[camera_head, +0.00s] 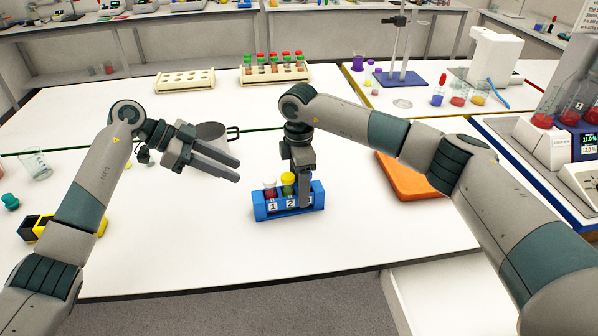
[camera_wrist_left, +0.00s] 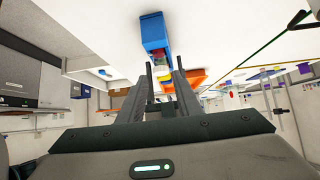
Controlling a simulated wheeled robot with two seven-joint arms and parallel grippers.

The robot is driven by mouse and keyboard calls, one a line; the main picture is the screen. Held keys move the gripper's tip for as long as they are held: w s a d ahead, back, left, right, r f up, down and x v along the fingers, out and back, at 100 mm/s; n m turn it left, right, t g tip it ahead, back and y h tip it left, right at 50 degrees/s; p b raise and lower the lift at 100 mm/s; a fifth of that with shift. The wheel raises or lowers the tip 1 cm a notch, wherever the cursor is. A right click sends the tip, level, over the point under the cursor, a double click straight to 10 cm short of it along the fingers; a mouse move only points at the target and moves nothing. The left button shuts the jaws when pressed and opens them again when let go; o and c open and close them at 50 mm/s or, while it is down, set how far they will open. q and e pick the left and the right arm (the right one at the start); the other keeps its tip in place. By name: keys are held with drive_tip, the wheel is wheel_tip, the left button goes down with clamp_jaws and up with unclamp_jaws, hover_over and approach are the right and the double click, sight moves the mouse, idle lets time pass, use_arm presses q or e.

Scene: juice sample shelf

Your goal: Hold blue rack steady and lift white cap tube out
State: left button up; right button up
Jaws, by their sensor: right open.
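The blue rack (camera_head: 261,209) stands on the white table with number plates 1, 2 and one partly hidden.
A grey pot (camera_head: 211,131) stands behind my left gripper. An orange pad (camera_head: 410,180) lies right of the rack. Two cream tube racks (camera_head: 185,80) (camera_head: 275,74) are at the back. Table in front of the blue rack is clear.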

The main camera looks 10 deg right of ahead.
drive_tip(key=shift+f, duration=1)
drive_tip(key=shift+c, duration=0.2)
